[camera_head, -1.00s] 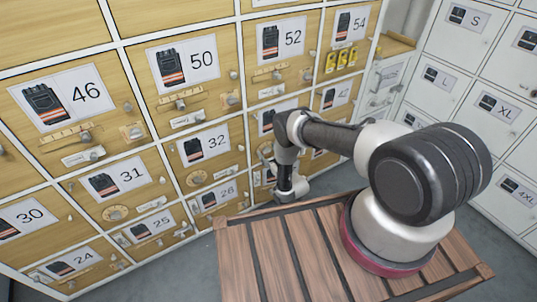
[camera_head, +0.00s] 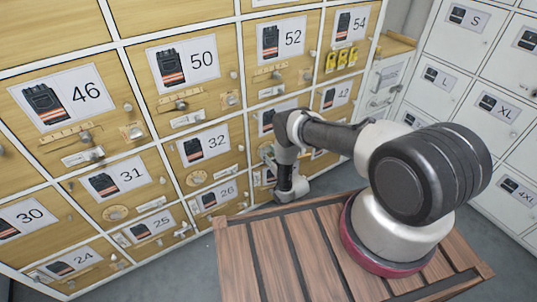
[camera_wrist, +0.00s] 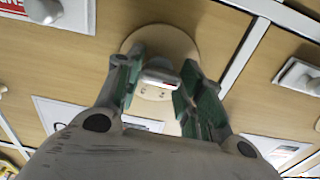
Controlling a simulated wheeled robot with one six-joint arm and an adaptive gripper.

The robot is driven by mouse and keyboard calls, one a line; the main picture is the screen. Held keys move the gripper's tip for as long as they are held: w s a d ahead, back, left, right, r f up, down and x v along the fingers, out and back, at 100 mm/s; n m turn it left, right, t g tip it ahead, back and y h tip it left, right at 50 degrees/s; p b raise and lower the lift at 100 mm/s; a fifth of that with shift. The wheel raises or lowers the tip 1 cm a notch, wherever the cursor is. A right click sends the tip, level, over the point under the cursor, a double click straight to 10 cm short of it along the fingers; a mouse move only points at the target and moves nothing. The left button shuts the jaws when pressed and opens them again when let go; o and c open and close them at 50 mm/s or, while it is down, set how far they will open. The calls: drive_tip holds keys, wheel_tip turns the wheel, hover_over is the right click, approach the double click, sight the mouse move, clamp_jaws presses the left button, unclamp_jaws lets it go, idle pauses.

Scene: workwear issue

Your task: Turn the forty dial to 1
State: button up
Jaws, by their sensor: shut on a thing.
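In the wrist view, a round beige dial (camera_wrist: 185,40) sits on a wooden locker door, with a grey knob (camera_wrist: 160,73) at its middle. The knob bears a small red mark near its end. My gripper (camera_wrist: 163,85) has its green-padded fingers on both sides of the knob and is shut on it. The dial's numbers cannot be read, and part of its face is hidden by the fingers. In the head view, my arm covers the locker fronts beside the 32 and 26 doors, so the forty label and its dial are hidden there.
Numbered wooden lockers (camera_head: 190,75) fill the left, with knobs, latches and dials; yellow padlocks (camera_head: 341,58) hang under 54. White size-marked lockers (camera_head: 470,60) stand at right. A slatted wooden surface (camera_head: 270,262) lies below my arm. Other fittings (camera_wrist: 298,76) flank the dial.

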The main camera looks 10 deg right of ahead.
drive_tip(key=m, duration=0.5)
drive_tip(key=shift+m, duration=0.3)
idle(0.4)
drive_tip(key=o, duration=1)
drive_tip(key=shift+d, duration=0.1)
drive_tip(key=v, duration=1.2)
